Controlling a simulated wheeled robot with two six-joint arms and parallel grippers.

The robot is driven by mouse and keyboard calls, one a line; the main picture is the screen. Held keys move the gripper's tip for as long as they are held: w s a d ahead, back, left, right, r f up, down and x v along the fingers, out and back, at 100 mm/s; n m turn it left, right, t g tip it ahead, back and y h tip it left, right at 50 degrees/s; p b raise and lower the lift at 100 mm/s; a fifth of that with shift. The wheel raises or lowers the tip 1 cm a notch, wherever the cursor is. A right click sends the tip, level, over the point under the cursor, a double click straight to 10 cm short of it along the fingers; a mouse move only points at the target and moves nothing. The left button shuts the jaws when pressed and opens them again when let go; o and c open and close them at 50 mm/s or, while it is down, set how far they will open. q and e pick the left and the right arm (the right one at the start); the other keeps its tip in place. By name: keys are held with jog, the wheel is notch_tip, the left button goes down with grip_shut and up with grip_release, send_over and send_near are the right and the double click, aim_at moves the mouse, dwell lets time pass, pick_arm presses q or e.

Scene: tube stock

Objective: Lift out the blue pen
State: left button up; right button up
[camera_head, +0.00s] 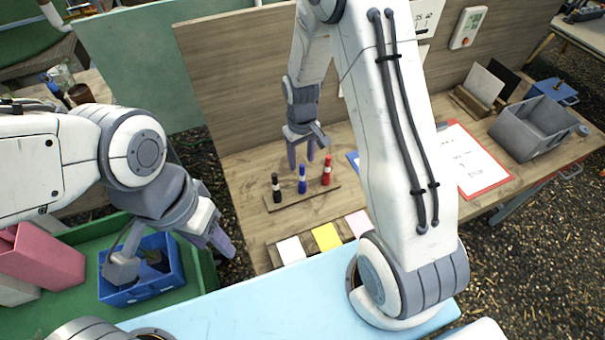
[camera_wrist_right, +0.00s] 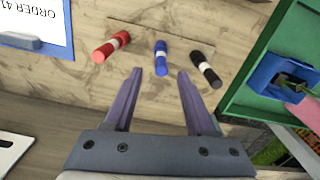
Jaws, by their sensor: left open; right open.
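The blue pen (camera_head: 302,180) stands upright in a wooden holder strip (camera_head: 283,204), between a black pen (camera_head: 276,188) and a red pen (camera_head: 327,170). In the right wrist view the blue pen (camera_wrist_right: 161,58) lies ahead of and between my open fingers, with the red pen (camera_wrist_right: 110,47) to its left and the black pen (camera_wrist_right: 205,69) to its right. My right gripper (camera_head: 301,160) is open and empty, just behind the blue pen in the head view; its fingers also show in the wrist view (camera_wrist_right: 158,82). My left gripper (camera_head: 222,238) is open and empty over the left side.
A blue bin (camera_head: 146,292) sits in a green tray (camera_head: 60,318) at the left. Coloured note pads (camera_head: 326,237) lie at the table's front. A red-edged clipboard (camera_head: 458,165) and a grey bin (camera_head: 528,130) are at the right. A wooden panel (camera_head: 235,80) rises behind.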

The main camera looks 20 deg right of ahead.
aim_at(302, 173)
jog(key=shift+f, duration=0.65)
jog(key=shift+s+f+p, duration=0.15)
jog(key=shift+f+p, duration=0.15)
jog(key=shift+p, duration=0.1)
notch_tip(302, 173, down, 3)
jog(key=shift+s+f+p, duration=0.1)
jog(key=shift+p, duration=0.8)
jog(key=shift+f, duration=0.7)
jog(key=shift+c, duration=0.3)
grip_shut()
